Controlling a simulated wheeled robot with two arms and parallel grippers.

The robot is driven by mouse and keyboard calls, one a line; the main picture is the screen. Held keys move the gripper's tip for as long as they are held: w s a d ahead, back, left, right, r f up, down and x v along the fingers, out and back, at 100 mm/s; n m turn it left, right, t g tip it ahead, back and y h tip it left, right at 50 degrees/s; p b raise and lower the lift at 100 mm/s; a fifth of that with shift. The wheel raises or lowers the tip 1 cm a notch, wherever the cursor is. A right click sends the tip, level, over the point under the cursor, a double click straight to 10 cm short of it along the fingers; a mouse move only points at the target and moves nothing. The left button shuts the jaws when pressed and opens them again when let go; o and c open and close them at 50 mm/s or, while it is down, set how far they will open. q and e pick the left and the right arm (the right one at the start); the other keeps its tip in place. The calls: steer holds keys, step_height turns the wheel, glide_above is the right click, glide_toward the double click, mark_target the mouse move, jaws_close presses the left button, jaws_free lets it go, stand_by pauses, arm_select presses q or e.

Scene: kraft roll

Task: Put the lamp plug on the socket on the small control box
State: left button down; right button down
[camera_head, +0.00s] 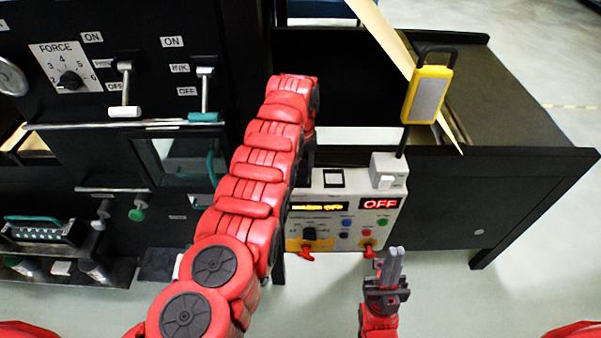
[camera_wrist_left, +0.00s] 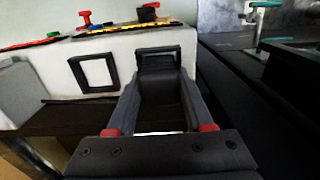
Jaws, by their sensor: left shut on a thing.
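The small control box (camera_head: 338,217) is white, with a lit display and knobs. A square black-framed socket (camera_head: 334,178) is on its top; it also shows in the left wrist view (camera_wrist_left: 92,72). My left gripper (camera_head: 309,152) is mostly hidden behind my red arm, at the box's left end. In the left wrist view, my left gripper (camera_wrist_left: 160,82) is shut on a dark block, apparently the lamp plug (camera_wrist_left: 158,100), at another black frame on the box's edge. I cannot tell whether it is seated. My right gripper (camera_head: 394,256) looks shut and empty, in front of the box.
A yellow lamp (camera_head: 427,94) stands on a light-grey block (camera_head: 388,171) at the box's right end. A black machine with levers (camera_head: 124,90) is at the left. A black table (camera_head: 500,185) is at the right. Open floor lies in front.

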arm_select(q)
steer(key=shift+f, duration=0.2)
steer(key=shift+f, duration=0.15)
steer(key=shift+c, duration=1.4)
jaws_free()
